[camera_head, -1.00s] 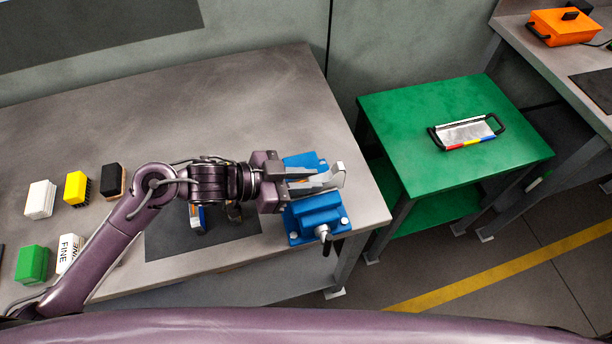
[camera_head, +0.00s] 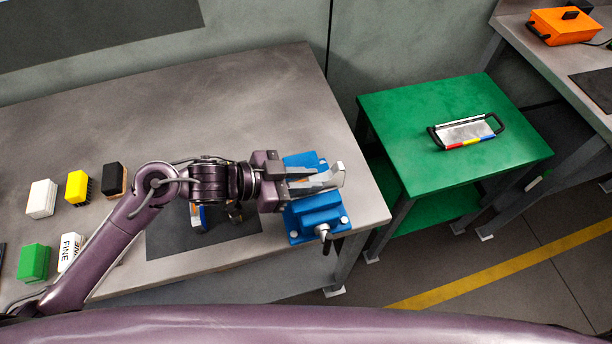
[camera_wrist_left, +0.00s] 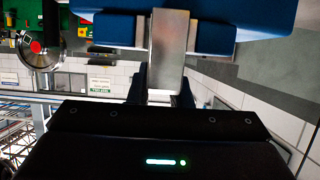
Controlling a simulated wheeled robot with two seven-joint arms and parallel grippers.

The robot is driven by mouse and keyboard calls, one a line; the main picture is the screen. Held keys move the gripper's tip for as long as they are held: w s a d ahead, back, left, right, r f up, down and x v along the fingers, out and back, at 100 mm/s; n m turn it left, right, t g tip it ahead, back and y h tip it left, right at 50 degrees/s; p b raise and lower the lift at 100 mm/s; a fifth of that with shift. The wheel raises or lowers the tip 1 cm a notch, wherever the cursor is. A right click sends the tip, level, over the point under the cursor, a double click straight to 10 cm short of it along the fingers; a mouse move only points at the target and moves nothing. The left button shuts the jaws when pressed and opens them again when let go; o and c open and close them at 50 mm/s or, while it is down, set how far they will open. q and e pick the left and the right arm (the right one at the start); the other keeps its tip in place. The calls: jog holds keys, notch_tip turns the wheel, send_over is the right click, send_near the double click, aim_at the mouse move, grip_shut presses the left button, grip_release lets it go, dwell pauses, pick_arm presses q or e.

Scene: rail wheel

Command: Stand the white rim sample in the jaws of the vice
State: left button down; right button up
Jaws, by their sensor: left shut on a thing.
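The blue vice (camera_head: 315,215) is fixed near the right end of the grey bench. My left gripper (camera_head: 312,182) is over the vice, its fingers pointing right, shut on the pale rim sample (camera_head: 336,176). An end of the sample sticks up beyond the fingertips. In the left wrist view the sample (camera_wrist_left: 169,55) is a plain grey strip in front of the vice's blue body (camera_wrist_left: 215,40), with a narrow grey face on each side of it. Whether it touches the jaws or their floor is hidden. My right gripper is not in view.
Several blocks, white (camera_head: 41,198), yellow (camera_head: 77,186), black (camera_head: 115,179) and green (camera_head: 33,262), stand at the bench's left. A dark mat (camera_head: 170,235) lies under my arm. A green table (camera_head: 400,110) with a handled tool (camera_head: 466,133) stands to the right, across a gap.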

pick_arm(q)
jog(key=shift+r, duration=0.2)
jog(key=c, duration=1.3)
grip_release()
jog(key=shift+o, duration=0.2)
jog(key=shift+f, duration=0.3)
jog(key=b+v, duration=0.2)
jog(key=v, duration=0.6)
jog(key=shift+r, duration=0.2)
jog(key=shift+d, duration=0.15)
